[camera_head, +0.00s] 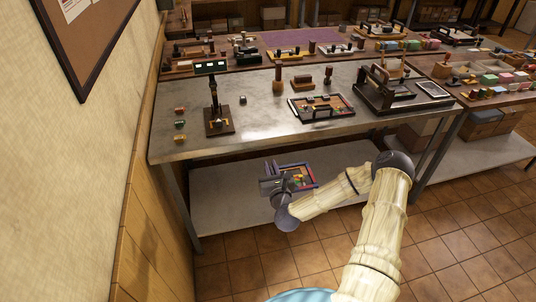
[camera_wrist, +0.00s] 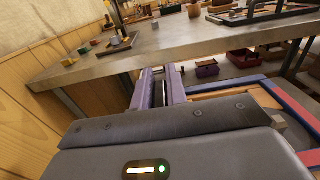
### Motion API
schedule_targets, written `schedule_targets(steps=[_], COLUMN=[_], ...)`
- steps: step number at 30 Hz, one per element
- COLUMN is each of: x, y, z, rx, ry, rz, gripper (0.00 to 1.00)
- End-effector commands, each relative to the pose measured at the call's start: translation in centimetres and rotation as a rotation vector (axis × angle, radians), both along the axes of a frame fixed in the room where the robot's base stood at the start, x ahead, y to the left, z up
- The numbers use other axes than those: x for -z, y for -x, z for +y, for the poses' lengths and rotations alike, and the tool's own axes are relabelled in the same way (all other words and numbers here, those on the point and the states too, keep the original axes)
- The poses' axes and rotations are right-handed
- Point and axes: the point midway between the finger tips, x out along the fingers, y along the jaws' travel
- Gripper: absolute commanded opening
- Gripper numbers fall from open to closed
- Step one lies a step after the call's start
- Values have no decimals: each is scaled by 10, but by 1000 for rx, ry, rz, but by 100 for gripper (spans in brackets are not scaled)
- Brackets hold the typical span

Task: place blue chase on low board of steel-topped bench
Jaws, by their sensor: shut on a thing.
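The blue chase (camera_head: 296,165), a flat frame with blue and red edges and small coloured pieces inside, is at my gripper (camera_head: 272,184) in the head view. My gripper is shut on its left side. In the wrist view the fingers (camera_wrist: 160,88) are at centre, and the chase's blue edge (camera_wrist: 236,82) runs off to the right. The steel-topped bench (camera_head: 255,125) stands ahead, with its pale low board (camera_head: 225,203) underneath. The chase appears over the low board, below the bench top's front edge. I cannot tell whether it touches the board.
A second framed tray (camera_head: 322,108), a dark stand (camera_head: 219,118) and a press (camera_head: 385,90) stand on the bench top. A bench leg (camera_head: 178,200) is at the left, near the wall. The low board's left part looks clear. Small dark red boxes (camera_wrist: 206,68) show under the bench.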

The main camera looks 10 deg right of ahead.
Motion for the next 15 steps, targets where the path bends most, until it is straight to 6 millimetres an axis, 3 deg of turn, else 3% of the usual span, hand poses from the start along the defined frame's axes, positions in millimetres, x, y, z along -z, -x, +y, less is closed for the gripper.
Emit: schedule_targets(steps=[5, 12, 15], x=[42, 108, 124], y=[27, 89, 111], z=[1, 15, 23], rx=[-2, -13, -16], ry=[-3, -9, -12], rz=[6, 5, 2], gripper=[0, 0, 0])
